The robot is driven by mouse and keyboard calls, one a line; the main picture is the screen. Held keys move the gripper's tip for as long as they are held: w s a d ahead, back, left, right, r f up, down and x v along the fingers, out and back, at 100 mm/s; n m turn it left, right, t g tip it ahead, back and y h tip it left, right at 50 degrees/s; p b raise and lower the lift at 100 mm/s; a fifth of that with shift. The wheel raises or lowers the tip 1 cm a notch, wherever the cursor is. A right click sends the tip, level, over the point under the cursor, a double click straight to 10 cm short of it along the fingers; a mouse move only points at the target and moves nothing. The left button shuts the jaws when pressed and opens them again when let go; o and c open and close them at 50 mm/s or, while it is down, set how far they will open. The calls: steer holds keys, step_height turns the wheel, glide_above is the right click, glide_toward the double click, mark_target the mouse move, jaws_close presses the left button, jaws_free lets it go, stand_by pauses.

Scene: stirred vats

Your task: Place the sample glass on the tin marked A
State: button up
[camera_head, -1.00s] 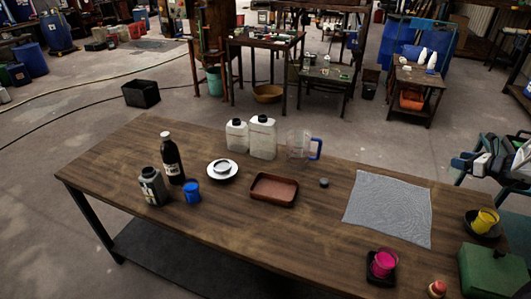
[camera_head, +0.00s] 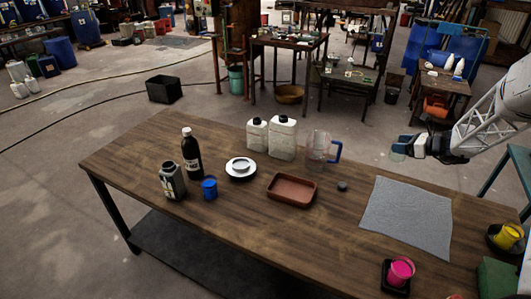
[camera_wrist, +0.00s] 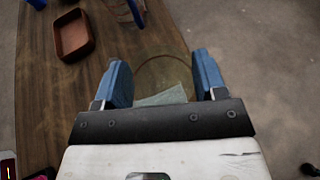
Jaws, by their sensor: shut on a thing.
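My gripper (camera_head: 405,146) is at the right in the head view, in the air beyond the table's far edge. Its blue fingers are shut on a clear sample glass (camera_head: 397,153), which shows faintly. In the wrist view the glass (camera_wrist: 163,72) is a see-through round outline between the fingers (camera_wrist: 163,82), with a pale patch at its lower part. I cannot read a letter A on anything, so I cannot tell which thing is the marked tin. A green box (camera_head: 497,278), partly cut off, stands at the table's right end.
A grey cloth (camera_head: 407,215) lies flat.

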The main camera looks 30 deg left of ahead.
steer(key=s+a+r+n+g, duration=0.15)
steer(key=s+a, duration=0.45)
steer(key=a, duration=0.6)
steer(key=s+a+r+n+g, duration=0.1)
steer(key=s+a+n+g, duration=0.2)
steer(key=s+a, duration=0.65)
steer(key=s+a+r+n+g, duration=0.1)
steer(key=s+a+n+g, duration=0.15)
steer(key=a, duration=1.25)
steer(key=s+a+r+n+g+h, duration=0.1)
steer(key=s+a+g, duration=0.1)
steer(key=s+a, duration=0.5)
steer(key=s+a+r+n+g+h, duration=0.1)
steer(key=s+a, duration=0.6)
steer(key=s, duration=0.8)
steer(key=s+a+r+n+g+h, duration=0.1)
steer(key=s+a+n+g, duration=0.2)
steer(key=s+a, duration=0.4)
steer(key=s, duration=0.4)
steer(key=shift+a+r, duration=0.2)
steer(key=shift+a, duration=0.2)
steer(key=shift+w+a, duration=0.1)
steer(key=shift+w, duration=0.05)
glide_above(168, 164)
steer(key=shift+f, duration=0.75)
steer(key=shift+f, duration=0.1)
steer(key=shift+f, duration=1.65)
steer(key=shift+f, duration=0.1)
